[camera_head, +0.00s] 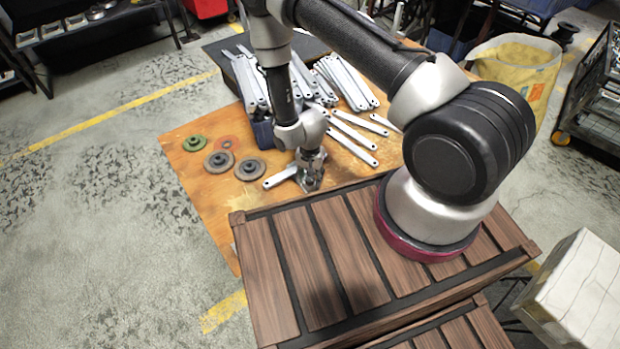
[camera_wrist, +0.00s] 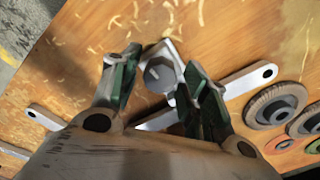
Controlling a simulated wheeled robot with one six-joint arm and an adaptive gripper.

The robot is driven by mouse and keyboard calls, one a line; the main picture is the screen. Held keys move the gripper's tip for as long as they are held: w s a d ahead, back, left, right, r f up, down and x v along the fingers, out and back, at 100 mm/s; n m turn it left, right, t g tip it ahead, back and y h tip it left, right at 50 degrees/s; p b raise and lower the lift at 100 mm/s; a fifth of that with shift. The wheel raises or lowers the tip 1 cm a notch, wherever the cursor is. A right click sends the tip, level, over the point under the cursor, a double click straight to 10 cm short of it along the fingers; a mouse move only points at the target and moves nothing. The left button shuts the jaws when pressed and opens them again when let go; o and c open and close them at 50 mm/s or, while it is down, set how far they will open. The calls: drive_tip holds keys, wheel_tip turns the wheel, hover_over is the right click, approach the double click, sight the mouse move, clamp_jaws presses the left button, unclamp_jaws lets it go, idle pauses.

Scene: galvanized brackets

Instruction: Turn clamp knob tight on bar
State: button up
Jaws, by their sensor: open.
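A round grey clamp knob (camera_wrist: 158,76) on a pale plate sits on the wooden table in the wrist view. My gripper (camera_wrist: 162,66) is open, with one green-padded finger on each side of the knob. I cannot tell whether either finger touches it. A flat grey bar (camera_wrist: 248,82) with a hole in its end runs behind the right finger towards the clamp; where they meet is hidden. In the head view, my gripper (camera_head: 311,172) points down at the table and hides most of the clamp. The bar (camera_head: 280,178) sticks out to its left.
Several grinding discs (camera_head: 219,163) lie left of the gripper. Several loose brackets (camera_head: 352,149) and a blue bin (camera_head: 262,134) lie behind it. A slatted wooden surface (camera_head: 285,265) is in front. The table (camera_head: 200,195) is bare at its left front.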

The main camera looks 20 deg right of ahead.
drive_tip(key=shift+r, duration=0.1)
drive_tip(key=shift+r, duration=2.9)
